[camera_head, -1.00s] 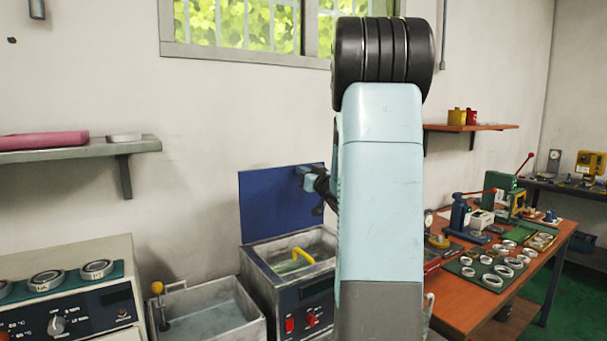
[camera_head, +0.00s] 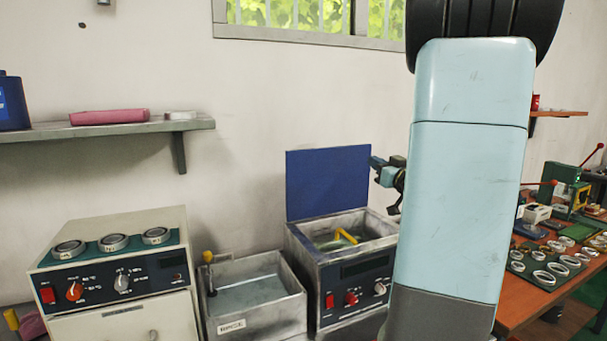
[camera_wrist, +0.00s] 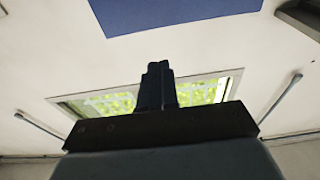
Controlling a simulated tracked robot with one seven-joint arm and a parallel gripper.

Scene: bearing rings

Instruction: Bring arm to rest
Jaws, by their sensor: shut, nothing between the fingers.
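My arm fills the right of the head view as a large pale blue link with a black joint at its top. Part of my gripper (camera_head: 390,172) shows in the head view left of that link, in front of the wall beside the raised blue lid; the link hides the rest. In the wrist view my gripper (camera_wrist: 158,70) has its dark fingers together, with nothing between them. The wrist view shows the wall, the window (camera_wrist: 205,90) and the blue lid (camera_wrist: 170,12) beyond the fingers.
An open tank (camera_head: 340,232) with a yellow handle stands below the blue lid. A grey basin (camera_head: 250,318) and an oven (camera_head: 120,290) with rings on top stand left of it. A shelf (camera_head: 110,130) is on the wall. A bench (camera_head: 520,305) with several rings is at right.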

